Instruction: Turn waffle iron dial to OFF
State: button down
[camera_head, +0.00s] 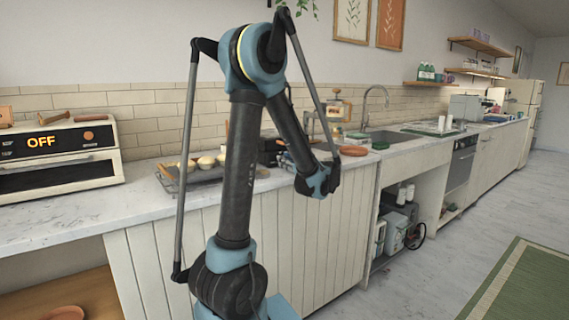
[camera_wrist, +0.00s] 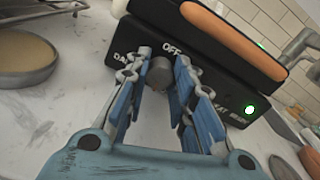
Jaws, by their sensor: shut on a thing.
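The waffle iron (camera_wrist: 221,76) is a black box with an orange handle (camera_wrist: 233,38), close in front of my gripper in the wrist view. Its round grey dial (camera_wrist: 160,71) sits between my fingertips, below the white word OFF. A partly covered label starting with "DA" is to its left. My gripper (camera_wrist: 158,79) is shut on the dial. Any pointer mark on the dial cannot be made out. A green light (camera_wrist: 249,109) glows on the right of the front panel. In the head view my arm covers much of that counter area, and the fingertips cannot be made out.
A round pan with pale batter (camera_wrist: 27,56) stands left of the waffle iron. In the head view, a white oven (camera_head: 62,157) showing OFF stands at far left, beside a tray of pale round items (camera_head: 178,178). A sink (camera_head: 388,139) lies to the right.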

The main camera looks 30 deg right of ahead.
dwell(0.3)
jog(key=c, duration=1.3)
grip_release()
jog(key=shift+c, duration=0.2)
jog(key=s+d, duration=0.1)
jog(key=s, duration=1)
jog(key=shift+s+d, duration=0.15)
jog(key=shift+s, duration=0.25)
